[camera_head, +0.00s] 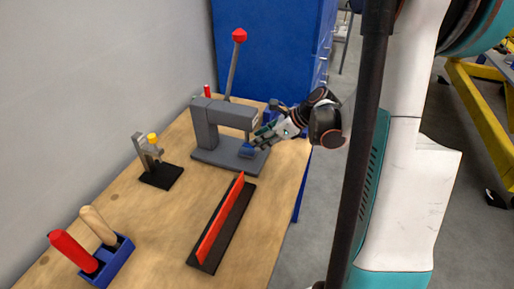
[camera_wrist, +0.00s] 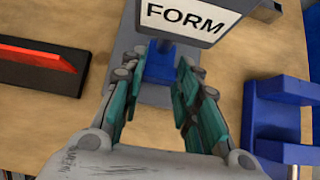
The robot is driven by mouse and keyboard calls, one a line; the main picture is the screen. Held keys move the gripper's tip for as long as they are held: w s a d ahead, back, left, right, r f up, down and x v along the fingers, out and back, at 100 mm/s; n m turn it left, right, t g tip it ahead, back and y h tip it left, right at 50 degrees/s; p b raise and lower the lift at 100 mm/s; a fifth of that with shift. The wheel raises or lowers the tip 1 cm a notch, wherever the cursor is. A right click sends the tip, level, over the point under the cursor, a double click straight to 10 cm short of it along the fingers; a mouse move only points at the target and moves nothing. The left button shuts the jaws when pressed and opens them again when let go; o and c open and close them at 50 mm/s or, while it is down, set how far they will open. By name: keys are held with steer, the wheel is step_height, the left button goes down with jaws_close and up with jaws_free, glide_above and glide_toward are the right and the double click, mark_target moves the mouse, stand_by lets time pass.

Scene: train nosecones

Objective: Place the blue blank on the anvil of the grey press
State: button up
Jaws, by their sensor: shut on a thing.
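The grey press (camera_head: 210,120) stands at the back of the wooden table, with a raised lever and a red knob. In the wrist view its head carries a FORM label (camera_wrist: 182,15). My gripper (camera_head: 254,145) reaches in from the right, under the press head. It is shut on the blue blank (camera_head: 246,151), which is over the press base at the anvil. In the wrist view the blank (camera_wrist: 160,62) shows between the fingertips of my gripper (camera_wrist: 159,78), just below the label. The anvil is mostly hidden, and I cannot tell whether the blank touches it.
A blue holder (camera_wrist: 270,125) stands right of my gripper in the wrist view. A black plate with a red fence (camera_head: 220,220) lies in front of the press. A small clamp fixture (camera_head: 158,175) and a blue rack with red and wooden handles (camera_head: 118,262) stand left.

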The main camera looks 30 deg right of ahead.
steer(key=shift+w+a, duration=0.3)
steer(key=shift+w, duration=0.1)
steer(key=f, duration=0.1)
steer(key=f+b, duration=0.1)
steer(key=f, duration=0.1)
steer(key=shift+w+a+b, duration=0.25)
steer(key=shift+w+b, duration=0.05)
steer(key=shift+b, duration=0.05)
steer(key=shift+f, duration=0.25)
steer(key=shift+f, duration=0.1)
steer(key=o, duration=1)
steer(key=shift+o, duration=0.2)
